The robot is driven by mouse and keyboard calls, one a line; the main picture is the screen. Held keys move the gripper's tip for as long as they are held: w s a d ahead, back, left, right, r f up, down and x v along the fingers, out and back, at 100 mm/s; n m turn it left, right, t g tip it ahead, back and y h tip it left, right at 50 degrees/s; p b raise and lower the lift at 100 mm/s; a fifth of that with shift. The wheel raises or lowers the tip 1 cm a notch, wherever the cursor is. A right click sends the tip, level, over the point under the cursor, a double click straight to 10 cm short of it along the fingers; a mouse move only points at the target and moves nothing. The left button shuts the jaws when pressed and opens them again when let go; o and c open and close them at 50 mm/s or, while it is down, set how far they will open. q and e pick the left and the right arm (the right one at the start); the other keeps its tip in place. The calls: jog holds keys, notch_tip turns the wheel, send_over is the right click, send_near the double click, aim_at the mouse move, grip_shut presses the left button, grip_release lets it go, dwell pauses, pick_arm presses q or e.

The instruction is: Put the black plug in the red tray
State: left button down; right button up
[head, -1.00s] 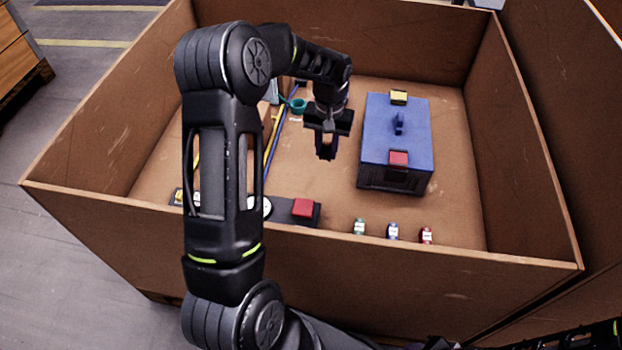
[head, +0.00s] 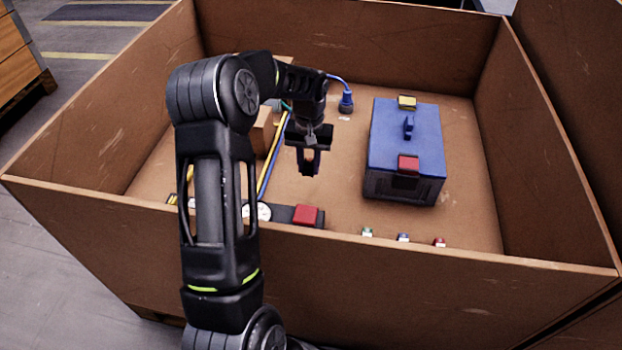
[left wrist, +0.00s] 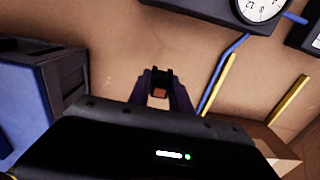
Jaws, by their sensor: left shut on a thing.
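My left gripper (head: 308,168) hangs fingers-down inside the large cardboard box, left of the blue toolbox. It is shut on a small dark thing (left wrist: 160,76) with a reddish-brown face, seen between the fingertips in the left wrist view. It is too small to tell whether this is the black plug. A red square block (head: 306,215) sits on a dark panel by the near wall. A small red piece (head: 439,242) stands at the near wall, partly hidden by it. I cannot tell which red thing, if any, is the tray. My right gripper is out of view.
A blue connector on a cable (head: 346,102) is near the back. Yellow and blue rods (head: 270,165) lie at left. Small green (head: 367,232) and blue (head: 403,237) pieces stand at the near wall. Floor between gripper and toolbox is clear.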

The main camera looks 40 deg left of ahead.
aim_at(309, 191)
pick_arm(q)
jog(key=shift+f, duration=1.1)
jog(key=shift+f+b, duration=0.85)
jog(key=shift+f, duration=1.65)
jog(key=shift+f, duration=0.2)
jog(key=c, duration=1.2)
grip_release()
jog(key=shift+o, duration=0.2)
jog(key=shift+r, duration=0.2)
